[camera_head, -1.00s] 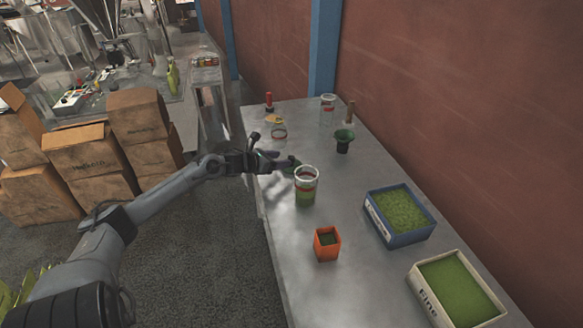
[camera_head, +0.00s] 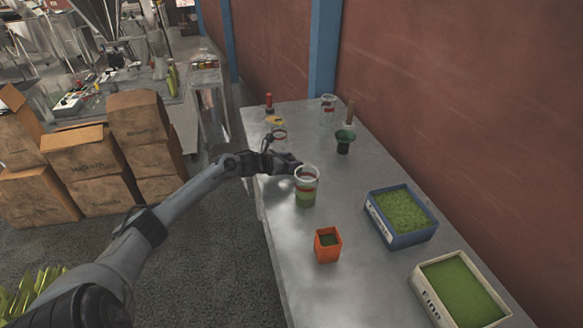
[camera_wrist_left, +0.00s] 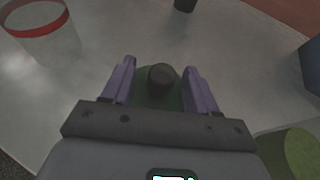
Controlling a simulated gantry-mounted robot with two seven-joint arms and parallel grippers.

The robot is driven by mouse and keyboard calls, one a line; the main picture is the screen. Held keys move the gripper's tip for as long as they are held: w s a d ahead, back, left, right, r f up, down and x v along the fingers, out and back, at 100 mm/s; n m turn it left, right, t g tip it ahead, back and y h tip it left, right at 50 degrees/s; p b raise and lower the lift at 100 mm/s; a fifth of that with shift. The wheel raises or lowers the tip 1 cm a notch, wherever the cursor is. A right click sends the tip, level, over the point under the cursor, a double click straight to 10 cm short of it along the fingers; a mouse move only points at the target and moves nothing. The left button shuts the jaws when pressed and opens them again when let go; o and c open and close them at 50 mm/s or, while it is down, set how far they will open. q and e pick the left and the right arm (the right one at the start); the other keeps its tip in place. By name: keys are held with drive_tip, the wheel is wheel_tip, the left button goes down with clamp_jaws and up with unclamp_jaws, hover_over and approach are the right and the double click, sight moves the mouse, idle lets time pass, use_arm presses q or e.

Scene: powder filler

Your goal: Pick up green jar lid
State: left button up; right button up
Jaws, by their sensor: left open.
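The green jar lid (camera_wrist_left: 147,88) shows in the left wrist view, a dark green disc with a black knob (camera_wrist_left: 162,76) on top. My left gripper (camera_wrist_left: 160,82) is open, with its two purple fingers on either side of the knob. A gap shows between the knob and each finger. I cannot tell the gripper's exact height over the lid. In the head view, my left gripper (camera_head: 294,164) is over the metal table just behind the glass jar with green powder (camera_head: 306,187). It hides the lid there. My right gripper is not in view.
The jar with green powder is close beside the gripper, also low right in the wrist view (camera_wrist_left: 292,152). An orange container (camera_head: 327,244) and a blue bin (camera_head: 373,222) are nearer.

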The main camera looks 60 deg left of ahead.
use_arm(q)
drive_tip(key=shift+w+f, duration=0.15)
drive_tip(key=shift+w, duration=0.1)
drive_tip(key=shift+c, duration=0.3)
drive_tip(key=c, duration=1)
drive_tip(key=shift+o, duration=0.2)
